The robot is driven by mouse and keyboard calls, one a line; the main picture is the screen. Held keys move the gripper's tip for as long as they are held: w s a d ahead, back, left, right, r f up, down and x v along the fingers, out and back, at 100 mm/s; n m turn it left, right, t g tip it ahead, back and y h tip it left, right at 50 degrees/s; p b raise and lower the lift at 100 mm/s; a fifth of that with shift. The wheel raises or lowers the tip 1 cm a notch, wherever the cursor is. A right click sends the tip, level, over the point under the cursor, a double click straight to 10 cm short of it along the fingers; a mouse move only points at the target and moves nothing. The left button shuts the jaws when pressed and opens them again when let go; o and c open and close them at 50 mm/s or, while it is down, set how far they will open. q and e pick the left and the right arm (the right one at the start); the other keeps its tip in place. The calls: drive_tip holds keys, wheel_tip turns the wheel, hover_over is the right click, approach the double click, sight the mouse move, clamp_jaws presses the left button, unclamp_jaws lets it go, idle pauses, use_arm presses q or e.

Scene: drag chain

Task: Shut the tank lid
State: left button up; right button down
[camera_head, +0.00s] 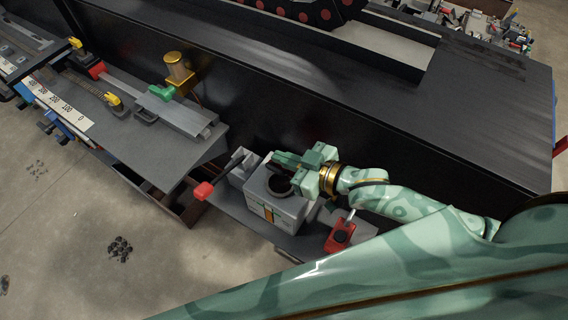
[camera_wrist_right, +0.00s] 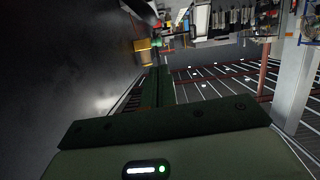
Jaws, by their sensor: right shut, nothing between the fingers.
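The tank (camera_head: 273,212) is a pale grey box on a low dark shelf. A dark round opening or ring (camera_head: 279,186) shows on its top. I cannot clearly make out a separate lid; part of the tank's top is hidden by my right gripper. My right gripper (camera_head: 283,158) is over the back right edge of the tank top, its green fingers pointing left, shut and empty. I cannot tell whether it touches the tank. Its closed fingers also show in the right wrist view (camera_wrist_right: 157,85), where the tank does not appear. My left gripper is not in view.
A lever with a red handle (camera_head: 204,190) sticks out left of the tank. A red block (camera_head: 340,235) sits at its right. A dark wall (camera_head: 265,95) rises behind. A grey bench (camera_head: 160,150) with rails and a brass cylinder (camera_head: 177,66) stands to the left.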

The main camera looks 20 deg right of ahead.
sight(283, 174)
wheel_tip(283, 174, down, 4)
drive_tip(key=shift+w+a+f, duration=0.1)
drive_tip(key=shift+a, duration=0.05)
drive_tip(key=shift+a, duration=0.1)
idle(0.4)
drive_tip(key=shift+s+a+f+n, duration=0.2)
drive_tip(key=shift+s+a+n, duration=0.1)
